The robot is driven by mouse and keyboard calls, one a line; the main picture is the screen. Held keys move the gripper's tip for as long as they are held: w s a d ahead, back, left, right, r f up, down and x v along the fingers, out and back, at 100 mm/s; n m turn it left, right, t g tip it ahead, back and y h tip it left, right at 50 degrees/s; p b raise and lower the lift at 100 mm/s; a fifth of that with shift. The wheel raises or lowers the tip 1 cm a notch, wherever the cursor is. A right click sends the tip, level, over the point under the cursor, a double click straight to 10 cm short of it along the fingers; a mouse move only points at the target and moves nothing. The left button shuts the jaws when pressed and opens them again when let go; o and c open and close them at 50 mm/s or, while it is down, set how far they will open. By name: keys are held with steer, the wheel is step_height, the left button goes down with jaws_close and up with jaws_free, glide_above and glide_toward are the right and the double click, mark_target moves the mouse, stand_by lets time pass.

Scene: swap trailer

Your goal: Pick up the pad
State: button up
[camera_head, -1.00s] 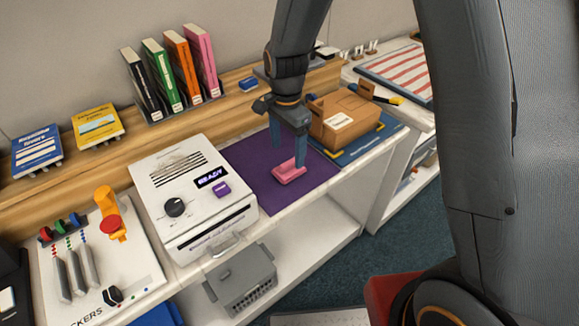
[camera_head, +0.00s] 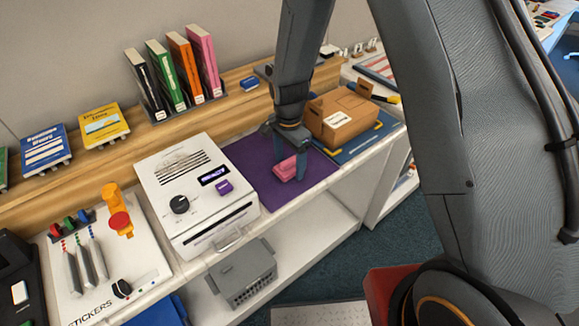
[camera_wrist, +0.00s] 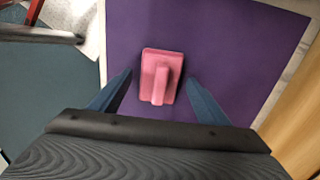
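The pink pad (camera_head: 284,169), a flat block with a raised handle ridge, lies on the purple mat (camera_head: 242,163) on the counter. It also shows in the wrist view (camera_wrist: 161,76), just ahead of my fingers. My gripper (camera_head: 291,166) points down over the mat, right at the pad in the head view. In the wrist view my gripper (camera_wrist: 157,90) is open, with one blue finger to each side of the pad's near end and visible gaps between. One finger hides part of the pad in the head view.
A white machine (camera_head: 199,193) with a lit display stands left of the mat. A cardboard box (camera_head: 341,118) sits on a blue mat to the right. Upright books (camera_head: 183,72) stand on the wooden ledge behind. A grey crate (camera_head: 242,275) is on the shelf below.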

mark_target(289, 160)
steer(key=c, duration=1)
steer(key=shift+o, duration=0.2)
steer(key=shift+r, duration=0.15)
step_height(289, 160, up, 10)
steer(key=b, duration=0.3)
